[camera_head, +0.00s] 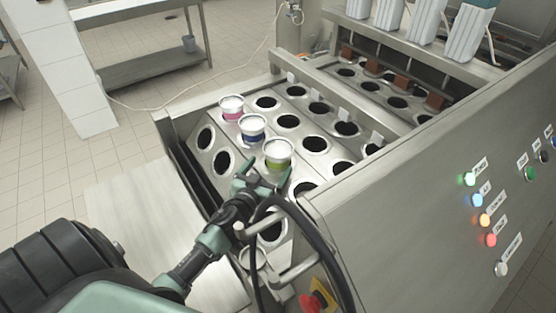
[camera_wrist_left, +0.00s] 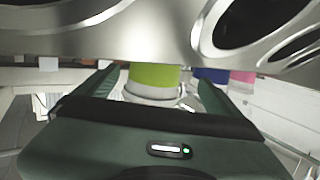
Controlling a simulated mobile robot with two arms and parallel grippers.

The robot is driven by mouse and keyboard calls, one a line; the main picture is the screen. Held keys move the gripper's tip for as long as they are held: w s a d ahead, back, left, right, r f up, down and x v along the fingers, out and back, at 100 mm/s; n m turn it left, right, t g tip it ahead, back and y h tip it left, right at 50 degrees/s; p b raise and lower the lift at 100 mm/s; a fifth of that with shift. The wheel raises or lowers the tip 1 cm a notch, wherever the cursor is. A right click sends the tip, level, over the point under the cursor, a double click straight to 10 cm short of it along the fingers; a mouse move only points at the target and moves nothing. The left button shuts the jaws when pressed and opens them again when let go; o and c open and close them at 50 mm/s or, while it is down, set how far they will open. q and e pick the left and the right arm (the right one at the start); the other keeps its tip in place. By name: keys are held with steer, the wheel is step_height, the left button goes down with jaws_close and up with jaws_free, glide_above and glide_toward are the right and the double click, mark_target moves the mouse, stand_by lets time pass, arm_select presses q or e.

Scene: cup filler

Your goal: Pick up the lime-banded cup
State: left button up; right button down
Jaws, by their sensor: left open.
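The lime-banded cup (camera_head: 278,154) is white with a lime band and sits upright in the filler's slotted plate, nearest me of three cups. My left gripper (camera_head: 265,174) is open and low on the near side of this cup. In the left wrist view the lime-banded cup (camera_wrist_left: 153,76) shows between the two open fingers of my left gripper (camera_wrist_left: 157,80). It appears upside down there, and the fingers show no clear contact with it. How far the fingers reach around it I cannot tell. My right gripper is not in view.
A blue-banded cup (camera_head: 252,127) and a pink-banded cup (camera_head: 231,108) stand behind the lime one in a row. The metal plate (camera_head: 270,118) has several empty round holes. A tall steel side panel (camera_head: 420,200) with lit buttons rises to the right.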

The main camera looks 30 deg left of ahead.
mark_target(278, 155)
arm_select(q)
steer(key=x, duration=0.1)
steer(key=p+x, duration=0.1)
steer(key=x, duration=0.3)
steer(key=shift+w+d+r, duration=0.25)
steer(key=shift+w+r, duration=0.1)
steer(key=shift+w+a+f, duration=0.1)
steer(key=shift+w+f, duration=0.05)
steer(key=shift+w, duration=0.25)
steer(key=shift+s, duration=0.1)
steer(key=shift+c, duration=0.3)
steer(key=c, duration=1.5)
steer(key=shift+c, duration=1.4)
steer(key=shift+r, duration=0.25)
